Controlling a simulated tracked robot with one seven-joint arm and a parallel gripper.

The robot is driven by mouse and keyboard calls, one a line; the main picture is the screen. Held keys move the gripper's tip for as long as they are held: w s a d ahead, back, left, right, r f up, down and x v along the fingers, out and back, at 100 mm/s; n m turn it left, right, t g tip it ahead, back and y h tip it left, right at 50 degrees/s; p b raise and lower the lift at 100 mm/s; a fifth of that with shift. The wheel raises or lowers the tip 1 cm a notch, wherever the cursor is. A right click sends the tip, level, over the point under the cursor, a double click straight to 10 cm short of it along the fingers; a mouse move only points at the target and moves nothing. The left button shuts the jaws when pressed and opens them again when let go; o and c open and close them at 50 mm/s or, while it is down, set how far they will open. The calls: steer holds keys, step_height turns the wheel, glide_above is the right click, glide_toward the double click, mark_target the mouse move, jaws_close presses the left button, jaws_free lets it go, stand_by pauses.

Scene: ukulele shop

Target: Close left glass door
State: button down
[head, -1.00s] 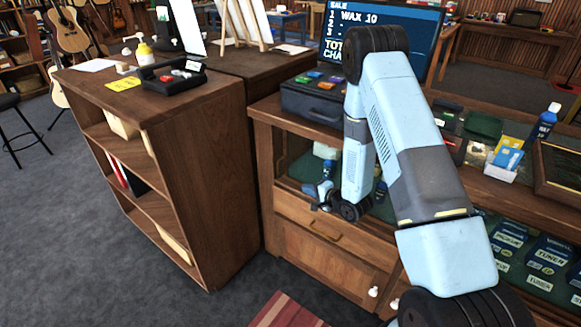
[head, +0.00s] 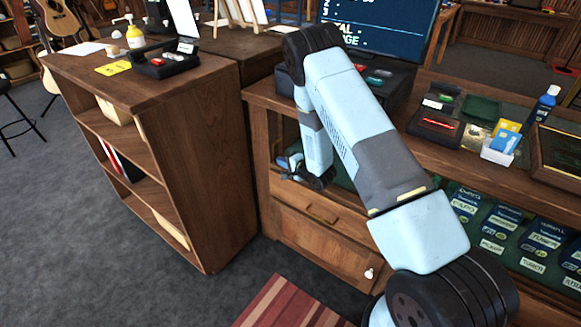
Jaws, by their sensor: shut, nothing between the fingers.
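The wooden counter (head: 262,187) has a display case with a green-lined interior below its top. The left glass door is not clearly distinguishable; the glass is hard to see and my arm covers much of that section. My gripper (head: 288,168) is small in the head view, low at the front of the case's left section, just above the drawer (head: 335,214). It is shut and holds nothing. I cannot tell whether it touches the door or the frame.
An open wooden shelf unit (head: 208,155) stands close on the left. A striped rug (head: 285,305) lies on the floor before the counter. A blue bottle (head: 544,106) and a card holder (head: 500,150) stand on the counter top. Grey floor is clear at lower left.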

steer(key=shift+w+a, duration=0.65)
steer(key=shift+w, duration=0.1)
steer(key=shift+w+f, duration=0.1)
